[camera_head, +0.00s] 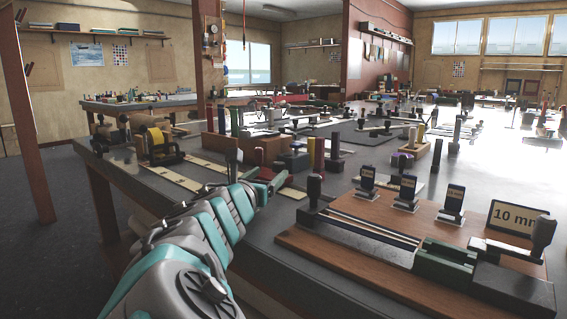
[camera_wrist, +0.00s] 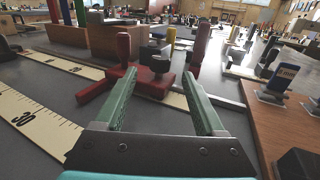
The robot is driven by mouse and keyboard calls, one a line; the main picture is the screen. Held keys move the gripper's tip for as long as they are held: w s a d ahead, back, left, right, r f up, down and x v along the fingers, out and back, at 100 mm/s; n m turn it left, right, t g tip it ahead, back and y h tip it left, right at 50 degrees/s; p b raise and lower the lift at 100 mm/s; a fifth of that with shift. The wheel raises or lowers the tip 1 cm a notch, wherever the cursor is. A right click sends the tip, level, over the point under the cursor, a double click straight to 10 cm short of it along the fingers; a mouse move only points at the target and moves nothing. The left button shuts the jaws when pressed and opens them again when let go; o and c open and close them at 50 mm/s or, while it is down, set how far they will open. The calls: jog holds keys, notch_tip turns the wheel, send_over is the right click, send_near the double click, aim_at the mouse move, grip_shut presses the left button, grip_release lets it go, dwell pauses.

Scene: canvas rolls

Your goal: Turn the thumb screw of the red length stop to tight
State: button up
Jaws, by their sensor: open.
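The red length stop (camera_wrist: 152,84) sits on the bench ahead of my gripper in the wrist view.
Pale measuring rules (camera_wrist: 32,118) lie on the bench at the left. A wooden board (camera_head: 350,262) with a green-and-black fixture (camera_head: 445,262) and several labelled cards stands at the right. Upright coloured posts and a wooden block (camera_wrist: 82,40) stand behind the stop.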

aim_at(276, 168)
jog(key=x, duration=0.7)
jog(key=shift+w+d, duration=0.15)
jog(key=shift+w, duration=0.1)
grip_shut()
dwell(0.4)
